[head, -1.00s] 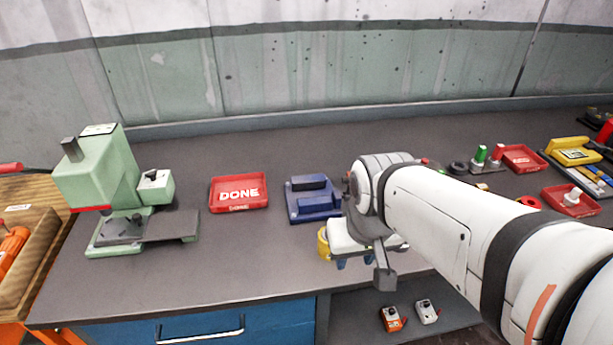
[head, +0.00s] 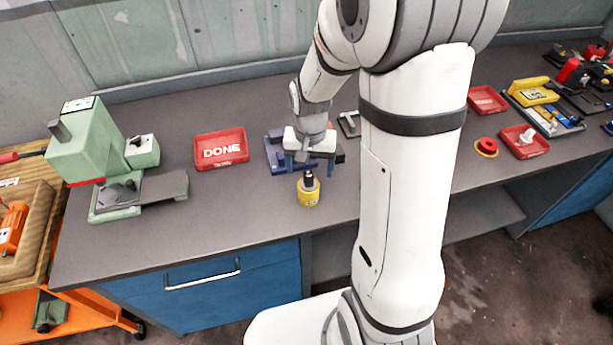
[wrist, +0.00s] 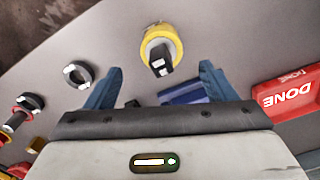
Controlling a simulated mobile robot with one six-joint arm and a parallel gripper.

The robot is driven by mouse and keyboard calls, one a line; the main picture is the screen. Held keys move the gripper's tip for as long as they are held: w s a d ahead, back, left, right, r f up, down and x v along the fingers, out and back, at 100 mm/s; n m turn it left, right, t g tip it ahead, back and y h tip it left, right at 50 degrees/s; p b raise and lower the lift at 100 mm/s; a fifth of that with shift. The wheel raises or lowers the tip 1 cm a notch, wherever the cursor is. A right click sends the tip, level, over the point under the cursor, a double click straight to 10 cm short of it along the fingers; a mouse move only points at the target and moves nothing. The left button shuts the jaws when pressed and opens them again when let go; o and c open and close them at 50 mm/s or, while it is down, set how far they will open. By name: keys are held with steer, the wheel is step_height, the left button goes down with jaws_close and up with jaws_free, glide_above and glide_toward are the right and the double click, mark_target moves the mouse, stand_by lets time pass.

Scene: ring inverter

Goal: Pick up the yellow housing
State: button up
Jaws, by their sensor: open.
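The yellow housing (head: 308,192) stands upright on the grey bench near its front edge, with a black piece sticking out of its top. My gripper (head: 312,168) is open and empty, above and just behind the housing in the head view. In the wrist view the yellow housing (wrist: 160,45) lies ahead of and between the two blue fingers (wrist: 158,85), apart from both. The black top piece points toward the wrist camera.
A blue fixture (head: 277,152) sits behind my gripper, partly hidden by it. A red DONE tray (head: 221,148) and a green press (head: 105,160) stand to the left. Red trays (head: 524,141) and a red button (head: 487,147) lie right. Bench between press and housing is clear.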

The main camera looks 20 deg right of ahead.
mark_target(308, 186)
steer(key=shift+s+a+f+p, duration=0.1)
steer(key=shift+f+p, duration=0.25)
steer(key=shift+f, duration=1.6)
steer(key=shift+a+f+p, duration=0.1)
steer(key=shift+f+p, duration=0.25)
steer(key=shift+f, duration=1.55)
steer(key=shift+c, duration=0.5)
steer(key=c, duration=1.2)
